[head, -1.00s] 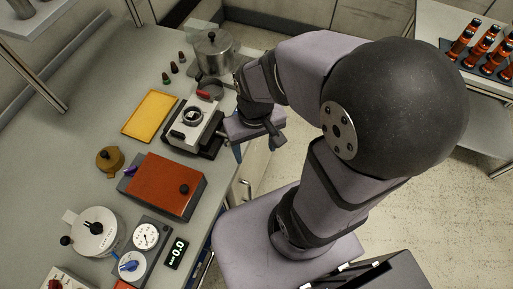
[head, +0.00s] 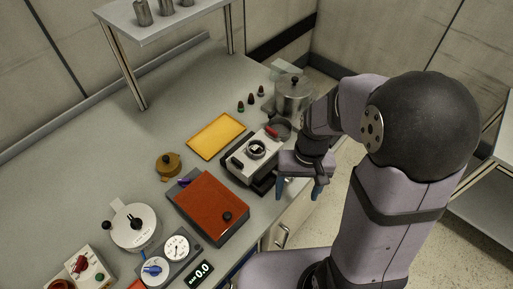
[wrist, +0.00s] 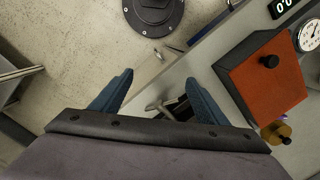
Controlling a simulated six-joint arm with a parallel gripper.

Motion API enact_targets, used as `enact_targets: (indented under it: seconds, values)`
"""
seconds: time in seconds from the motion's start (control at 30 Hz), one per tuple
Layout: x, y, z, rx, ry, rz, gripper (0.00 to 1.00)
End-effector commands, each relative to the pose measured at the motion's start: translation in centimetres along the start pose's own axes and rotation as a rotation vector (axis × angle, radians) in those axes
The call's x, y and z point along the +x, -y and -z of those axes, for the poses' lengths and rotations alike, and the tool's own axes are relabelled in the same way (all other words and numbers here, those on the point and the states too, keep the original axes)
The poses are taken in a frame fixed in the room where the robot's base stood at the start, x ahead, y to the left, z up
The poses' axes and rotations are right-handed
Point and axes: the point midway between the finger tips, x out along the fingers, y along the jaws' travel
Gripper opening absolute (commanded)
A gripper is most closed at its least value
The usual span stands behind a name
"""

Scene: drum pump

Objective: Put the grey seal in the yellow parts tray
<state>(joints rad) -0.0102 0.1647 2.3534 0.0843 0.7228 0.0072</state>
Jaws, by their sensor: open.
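The yellow parts tray (head: 216,136) lies flat on the bench and looks empty. To its right stands a white pump block (head: 238,163) on a dark base. A dark grey ring (head: 256,149) sits on top of the block; it may be the grey seal, but I cannot tell for sure. My gripper (head: 299,189) hangs past the bench's right edge, to the right of the block, fingers down. It is open and empty. In the wrist view its blue fingers (wrist: 160,80) are apart, with floor and bench edge beneath; neither tray nor ring shows there.
A red-orange box (head: 212,204) stands in front of the block, also in the wrist view (wrist: 275,75). A steel pot (head: 294,96) stands behind the block. Several small dark cones, a brass pot (head: 169,165) and gauges (head: 177,247) share the bench. Bare bench lies left of the tray.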

Motion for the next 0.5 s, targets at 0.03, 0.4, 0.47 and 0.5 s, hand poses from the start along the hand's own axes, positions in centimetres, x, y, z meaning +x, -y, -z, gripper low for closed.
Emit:
enact_targets:
  seconds: [0.03,0.4,0.47,0.5]
  values:
    - [-0.3,0.9,2.2,0.063,-0.014,0.03,0.68]
    - [-6.0,6.8,13.2,0.958,-0.066,0.315,0.68]
    - [-7.0,7.5,14.2,1.109,-0.048,0.36,0.68]
    - [-7.4,7.9,14.5,1.207,-0.028,0.383,0.68]
